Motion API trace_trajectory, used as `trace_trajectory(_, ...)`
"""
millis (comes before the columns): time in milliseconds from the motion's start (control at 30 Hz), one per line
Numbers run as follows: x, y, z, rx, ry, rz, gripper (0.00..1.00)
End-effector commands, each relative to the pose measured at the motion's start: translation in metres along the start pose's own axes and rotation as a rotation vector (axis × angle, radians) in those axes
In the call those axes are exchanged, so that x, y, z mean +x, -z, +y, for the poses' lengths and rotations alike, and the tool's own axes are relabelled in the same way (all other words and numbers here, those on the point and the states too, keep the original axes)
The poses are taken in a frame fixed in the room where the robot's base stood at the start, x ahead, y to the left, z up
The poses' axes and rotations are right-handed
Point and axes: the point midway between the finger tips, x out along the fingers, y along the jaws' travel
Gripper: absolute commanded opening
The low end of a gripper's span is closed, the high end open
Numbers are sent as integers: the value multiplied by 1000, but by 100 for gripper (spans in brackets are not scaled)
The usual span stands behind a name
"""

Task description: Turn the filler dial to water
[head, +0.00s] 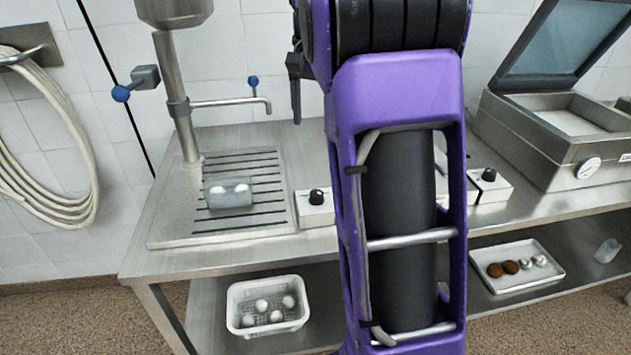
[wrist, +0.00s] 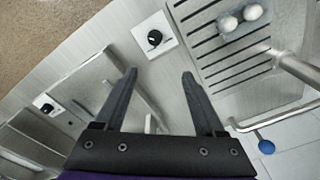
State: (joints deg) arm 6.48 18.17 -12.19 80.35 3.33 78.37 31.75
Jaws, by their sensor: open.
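A white box with a black dial (head: 316,197) sits beside the slotted drain board. In the wrist view this dial (wrist: 154,38) is above and between my fingertips, apart from them. A second black dial (head: 489,175) on a white box is farther right; it also shows at the lower left of the wrist view (wrist: 46,107). No label tells which is the filler dial, and I cannot read their settings. My gripper (wrist: 159,73) is open and empty above the counter. In the head view only a dark part of it shows left of my purple arm, which hides the counter's middle.
A steel column with a spout (head: 230,102) and blue-knobbed levers stands behind the drain board (head: 165,238). A small clear container (head: 228,201) with white balls rests on it. An open-lidded steel machine (head: 560,150) is at right. A white basket (head: 236,318) and tray (head: 518,288) sit below.

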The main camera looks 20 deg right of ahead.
Motion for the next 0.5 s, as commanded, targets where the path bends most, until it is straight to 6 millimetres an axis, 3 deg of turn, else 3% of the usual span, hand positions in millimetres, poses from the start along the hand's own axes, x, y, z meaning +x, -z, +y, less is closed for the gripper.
trace_trajectory(267, 13, -3, 10, -9, -26, -60, 72)
trace_trajectory(500, 53, -6, 12, -8, -28, -62, 72)
